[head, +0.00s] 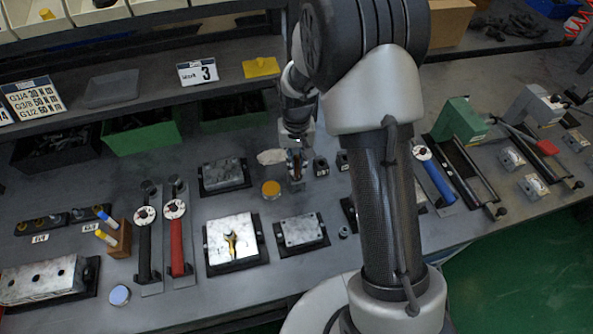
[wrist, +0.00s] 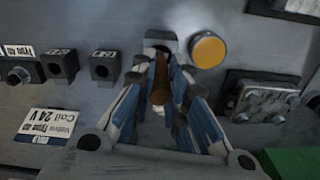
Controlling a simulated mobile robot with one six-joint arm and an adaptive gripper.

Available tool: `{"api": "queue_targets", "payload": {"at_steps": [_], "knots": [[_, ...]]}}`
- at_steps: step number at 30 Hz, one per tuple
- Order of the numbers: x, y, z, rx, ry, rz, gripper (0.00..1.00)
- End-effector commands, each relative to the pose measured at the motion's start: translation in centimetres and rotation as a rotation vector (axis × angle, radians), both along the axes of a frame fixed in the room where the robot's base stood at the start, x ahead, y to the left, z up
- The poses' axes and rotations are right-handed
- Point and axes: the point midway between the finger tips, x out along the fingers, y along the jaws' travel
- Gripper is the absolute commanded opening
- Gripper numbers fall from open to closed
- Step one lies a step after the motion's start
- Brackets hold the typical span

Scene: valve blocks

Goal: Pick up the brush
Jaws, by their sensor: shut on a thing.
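The brush (wrist: 160,80) shows in the wrist view as a brown, tapering handle between my fingers. Its lower end is hidden, and I cannot make it out clearly in the head view. My gripper (wrist: 162,88) is shut on the handle, with blue-and-white fingers on both sides. In the head view my gripper (head: 296,168) points down at the bench, left of my arm's column. A grey holder block (wrist: 160,40) lies just beyond the fingertips. I cannot tell whether the brush still touches it.
An orange round tin (head: 271,189) stands close to the left of my gripper. Small dark holder blocks (head: 321,166) stand to its right. A metal plate block (head: 302,230) lies in front, and a green bin (head: 142,137) stands at the back left.

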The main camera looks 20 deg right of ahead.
Motion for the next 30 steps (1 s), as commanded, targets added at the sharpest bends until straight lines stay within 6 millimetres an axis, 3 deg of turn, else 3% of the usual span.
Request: {"api": "queue_targets", "payload": {"at_steps": [11, 17, 23, 30], "knots": [[0.0, 0.0, 0.0, 0.0, -0.001, 0.0, 0.0], [0.1, 0.0, 1.0, 0.0, -0.003, 0.0, 0.0], [0.1, 0.0, 4.0, 0.0, -0.005, 0.0, 0.0], [0.1, 0.0, 9.3, 0.0, -0.006, 0.0, 0.0]]}}
